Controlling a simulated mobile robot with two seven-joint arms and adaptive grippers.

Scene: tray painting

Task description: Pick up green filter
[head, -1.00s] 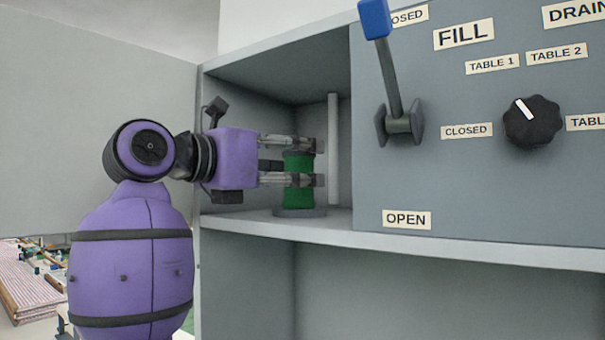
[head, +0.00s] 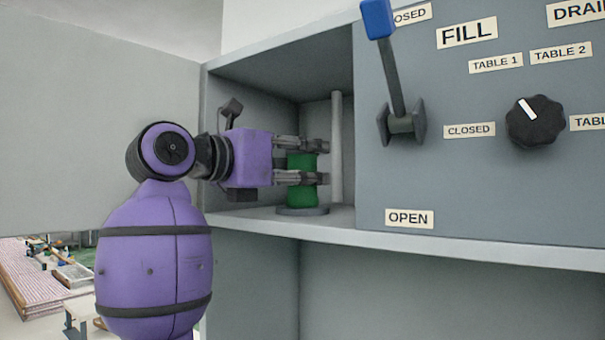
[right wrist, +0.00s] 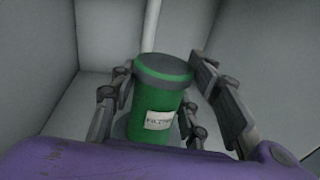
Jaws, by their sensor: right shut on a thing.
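The green filter (head: 303,195) is an upright green cylinder on a dark round base (head: 302,210) inside the open compartment. My right gripper (head: 318,162), on the purple arm, reaches in from the left and is shut on the filter, one finger near its top and one lower down. In the right wrist view the filter (right wrist: 152,103) stands between the gripper's fingers (right wrist: 160,110), with a dark cap and a white label. I cannot tell whether there is any gap between the filter and its base. My left gripper is not in view.
A pale vertical pipe (head: 337,145) stands right behind the filter. The compartment floor edge (head: 340,231) lies below. To the right, the panel carries a blue-tipped lever (head: 390,75) and a black knob (head: 537,122). An open door (head: 90,130) is at the left.

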